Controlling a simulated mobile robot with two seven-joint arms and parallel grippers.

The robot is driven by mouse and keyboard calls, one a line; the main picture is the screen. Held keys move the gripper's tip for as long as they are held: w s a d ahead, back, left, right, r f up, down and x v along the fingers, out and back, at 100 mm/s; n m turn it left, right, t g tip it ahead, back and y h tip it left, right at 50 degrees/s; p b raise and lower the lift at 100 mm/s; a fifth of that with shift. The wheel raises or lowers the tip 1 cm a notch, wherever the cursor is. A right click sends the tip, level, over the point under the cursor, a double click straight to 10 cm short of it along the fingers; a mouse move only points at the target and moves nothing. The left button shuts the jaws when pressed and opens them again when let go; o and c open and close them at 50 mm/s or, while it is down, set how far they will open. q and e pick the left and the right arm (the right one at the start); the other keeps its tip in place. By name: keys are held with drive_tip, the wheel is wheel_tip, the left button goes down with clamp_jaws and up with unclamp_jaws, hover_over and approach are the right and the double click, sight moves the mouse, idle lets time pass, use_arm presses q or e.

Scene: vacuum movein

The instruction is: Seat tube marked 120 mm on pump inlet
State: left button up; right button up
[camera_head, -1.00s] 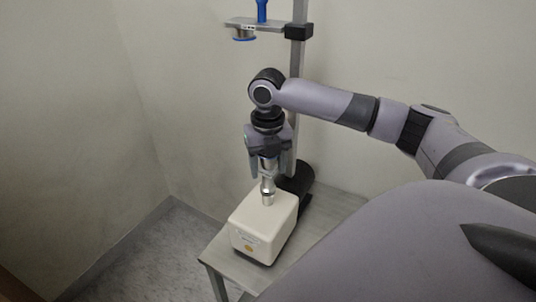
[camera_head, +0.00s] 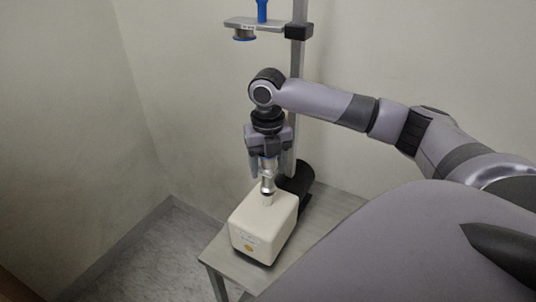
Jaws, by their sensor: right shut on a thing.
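The cream pump (camera_head: 264,222) stands on a small grey table, with its inlet (camera_head: 267,198) pointing up from the top face. My right gripper (camera_head: 268,162) points down above the pump and is shut on a short metal tube (camera_head: 268,178). The fingers cover the tube's upper part, and any marking on it is too small to read. The tube's lower end is in line with the inlet and meets it in the picture; I cannot tell whether it is fully seated. My left gripper is not in view.
A grey post (camera_head: 298,60) rises behind the pump and carries a bracket (camera_head: 254,24) with a blue-topped part (camera_head: 262,10) and a metal ring (camera_head: 244,35) below. A black cylinder (camera_head: 297,178) lies behind the pump. The table (camera_head: 325,205) has bare room at right.

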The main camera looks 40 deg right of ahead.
drive_tip(key=shift+f, duration=0.5)
idle(0.4)
drive_tip(key=o, duration=1.2)
wheel_tip(320, 180, up, 7)
drive_tip(key=shift+r, duration=0.1)
drive_tip(key=shift+s+a, duration=0.1)
idle(0.4)
